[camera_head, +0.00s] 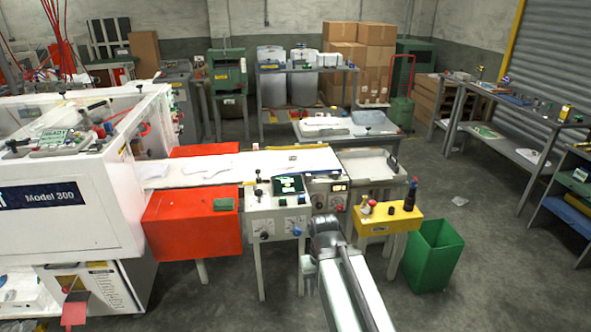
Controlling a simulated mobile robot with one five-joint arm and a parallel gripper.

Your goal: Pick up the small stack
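I cannot tell for certain which thing is the small stack. Thin white film-like pieces (220,170) lie flat on the long white conveyor bed (270,162), left of its middle. More pale film (155,171) lies at the bed's left end, by the white machine. A flat white pile (324,122) lies on the grey table behind the bed. My arm reaches up from the bottom edge, and its dark end (326,232) is in front of the control panel, well short of these pieces. Its fingers are too hidden and small to read.
The white machine (70,230) fills the left. Red boxes (190,222) flank the bed. A control panel (278,215), a yellow box (388,219) and a green bin (433,255) stand around my arm. Open floor (500,265) lies to the right, before the shelves (520,138).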

